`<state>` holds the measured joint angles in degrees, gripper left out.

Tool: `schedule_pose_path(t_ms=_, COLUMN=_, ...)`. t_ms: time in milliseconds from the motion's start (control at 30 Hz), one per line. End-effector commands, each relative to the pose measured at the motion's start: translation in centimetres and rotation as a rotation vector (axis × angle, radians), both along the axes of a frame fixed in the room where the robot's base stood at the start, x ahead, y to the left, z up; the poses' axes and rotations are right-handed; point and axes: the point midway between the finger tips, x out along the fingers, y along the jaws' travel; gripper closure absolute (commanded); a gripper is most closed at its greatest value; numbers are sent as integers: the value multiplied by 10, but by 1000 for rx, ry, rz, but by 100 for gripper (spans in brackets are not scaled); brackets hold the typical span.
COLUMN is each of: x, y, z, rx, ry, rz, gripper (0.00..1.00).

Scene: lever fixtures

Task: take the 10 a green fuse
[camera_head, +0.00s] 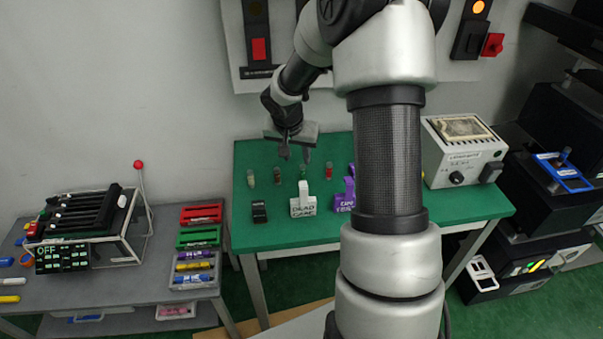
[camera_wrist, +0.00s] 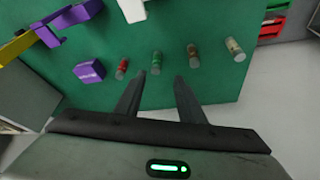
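The green fuse (camera_head: 303,173) stands in a row of small fuses along the back of the green table (camera_head: 285,234). In the wrist view the green fuse (camera_wrist: 157,62) shows just beyond my gripper's fingertips, in line with the gap between them. My gripper (camera_head: 294,153) is above the back edge of the table; in the wrist view my gripper (camera_wrist: 161,76) has its two fingers apart with nothing between them. The fuse's rating is too small to read.
A red fuse (camera_wrist: 122,69) and a brown-red fuse (camera_wrist: 193,56) flank the green one; a pale fuse (camera_wrist: 235,49) stands farther along. In front are a black piece (camera_head: 259,212), a white labelled holder (camera_head: 303,205) and a purple one (camera_head: 344,197). A grey box (camera_head: 460,155) stands right.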

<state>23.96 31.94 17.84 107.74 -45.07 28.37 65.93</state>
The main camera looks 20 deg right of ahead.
Motion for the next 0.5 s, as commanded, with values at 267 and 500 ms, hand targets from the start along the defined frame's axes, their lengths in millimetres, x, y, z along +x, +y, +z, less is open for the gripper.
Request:
schedule_pose_path(t_ms=267, x=10, y=-9, z=-32, rx=0, ry=0, rz=1, gripper=64)
schedule_pose_path(t_ms=500, x=14, y=-21, z=-54, rx=2, ry=4, rz=-3, gripper=64)
